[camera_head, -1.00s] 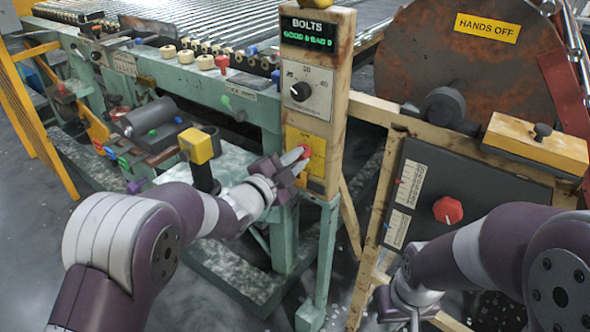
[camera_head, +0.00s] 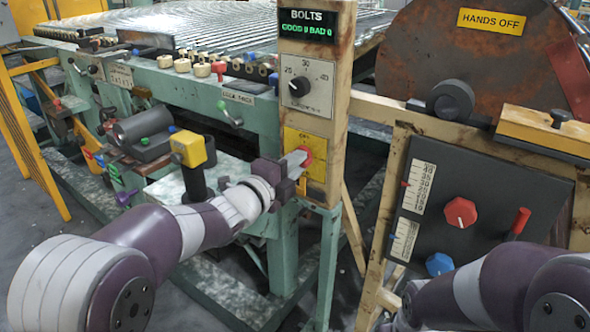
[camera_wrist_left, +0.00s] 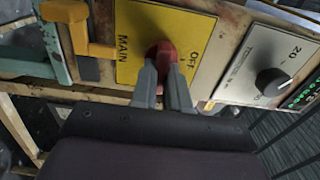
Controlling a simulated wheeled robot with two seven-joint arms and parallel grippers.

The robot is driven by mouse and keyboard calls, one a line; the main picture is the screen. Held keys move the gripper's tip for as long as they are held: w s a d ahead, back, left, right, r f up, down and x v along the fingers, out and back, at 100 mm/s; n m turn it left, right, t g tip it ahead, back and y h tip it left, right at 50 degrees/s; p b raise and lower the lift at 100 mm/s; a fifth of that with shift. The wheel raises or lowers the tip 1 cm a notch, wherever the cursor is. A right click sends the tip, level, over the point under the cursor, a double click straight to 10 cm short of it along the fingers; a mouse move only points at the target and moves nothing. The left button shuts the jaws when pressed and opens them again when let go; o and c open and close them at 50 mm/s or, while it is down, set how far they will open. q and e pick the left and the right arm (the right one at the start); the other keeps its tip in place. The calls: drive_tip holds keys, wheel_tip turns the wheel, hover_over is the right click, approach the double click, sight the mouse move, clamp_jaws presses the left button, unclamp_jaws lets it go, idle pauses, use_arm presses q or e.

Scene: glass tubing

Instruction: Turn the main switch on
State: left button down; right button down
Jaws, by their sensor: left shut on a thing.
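The main switch is a red knob (camera_wrist_left: 160,54) on a yellow plate (camera_wrist_left: 127,27) in the left wrist view. The plate carries the words MAIN and OFF. My left gripper (camera_wrist_left: 162,84) is shut on the red knob, one finger at each side. In the head view the yellow plate (camera_head: 318,143) is low on the beige post, and my left gripper (camera_head: 291,162) reaches it from the left, with the red knob (camera_head: 306,154) at its fingertips. My right arm is at the bottom right of the head view; its fingertips are not in sight.
Above the switch is a black dial (camera_head: 299,87) and a BOLTS display (camera_head: 307,30). A yellow-topped lever (camera_head: 189,146) stands left of the post, close to my left arm. A dark panel (camera_head: 487,194) with a red knob (camera_head: 460,212) is to the right.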

use_arm(q)
drive_tip(key=shift+f, duration=0.1)
idle(0.3)
drive_tip(key=c, duration=1.1)
unclamp_jaws()
drive_tip(key=p+v, duration=0.3)
drive_tip(key=v, duration=0.9)
drive_tip(key=shift+s+a, duration=0.2)
drive_tip(key=shift+s, duration=0.1)
